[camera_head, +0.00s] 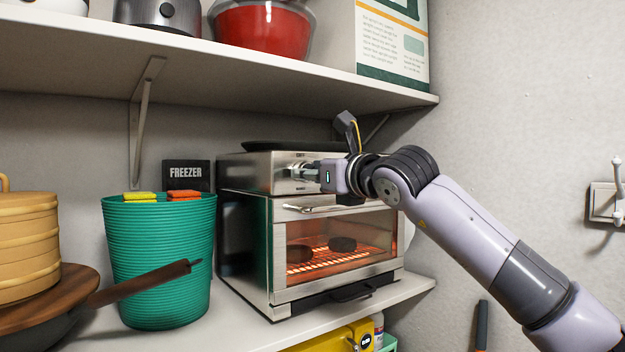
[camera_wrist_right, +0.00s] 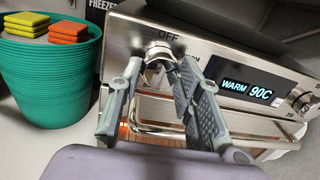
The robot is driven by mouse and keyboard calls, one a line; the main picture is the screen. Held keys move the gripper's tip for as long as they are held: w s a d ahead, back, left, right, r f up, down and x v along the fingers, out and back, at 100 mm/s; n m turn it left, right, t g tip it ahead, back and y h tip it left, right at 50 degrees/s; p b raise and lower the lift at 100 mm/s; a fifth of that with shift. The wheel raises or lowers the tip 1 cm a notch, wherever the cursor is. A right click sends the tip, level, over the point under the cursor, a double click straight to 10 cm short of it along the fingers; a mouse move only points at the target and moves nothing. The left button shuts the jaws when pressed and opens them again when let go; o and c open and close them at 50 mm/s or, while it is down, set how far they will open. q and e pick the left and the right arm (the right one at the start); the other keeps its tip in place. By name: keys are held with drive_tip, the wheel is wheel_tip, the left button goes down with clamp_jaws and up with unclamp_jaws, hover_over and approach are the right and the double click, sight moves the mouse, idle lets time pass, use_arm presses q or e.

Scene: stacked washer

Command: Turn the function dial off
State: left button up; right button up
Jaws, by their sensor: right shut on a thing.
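The toaster oven (camera_head: 335,245) stands on the middle shelf with its glass door closed. Its inside glows orange and dark round pieces lie on the rack. The function dial (camera_wrist_right: 158,51) is a silver knob below the word OFF in the right wrist view. My right gripper (camera_wrist_right: 160,70) has its fingers on either side of the dial and is shut on it. The fingers partly hide the dial, so its pointer cannot be read. In the head view my right gripper (camera_head: 304,172) reaches the upper front panel from the right. My left gripper is not in view.
The oven display (camera_wrist_right: 247,91) reads WARM 90C, with another knob (camera_wrist_right: 302,101) to its right. A green ribbed bin (camera_head: 160,265) with sponges stands left of the oven. A pan handle (camera_head: 145,283) crosses before it. The upper shelf (camera_head: 215,72) hangs above.

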drive_tip(key=shift+f+n+b, duration=0.2)
drive_tip(key=shift+n+b, duration=0.45)
drive_tip(key=shift+n, duration=0.25)
drive_tip(key=n+b, duration=0.1)
drive_tip(key=n, duration=0.1)
drive_tip(key=shift+n, duration=0.4)
drive_tip(key=n+b, duration=0.1)
drive_tip(key=n, duration=0.1)
drive_tip(key=shift+r+n+y, duration=0.1)
drive_tip(key=shift+n+y, duration=0.2)
drive_tip(key=shift+n, duration=1.8)
drive_tip(key=o, duration=1.2)
drive_tip(key=shift+c, duration=0.2)
drive_tip(key=shift+d, duration=0.1)
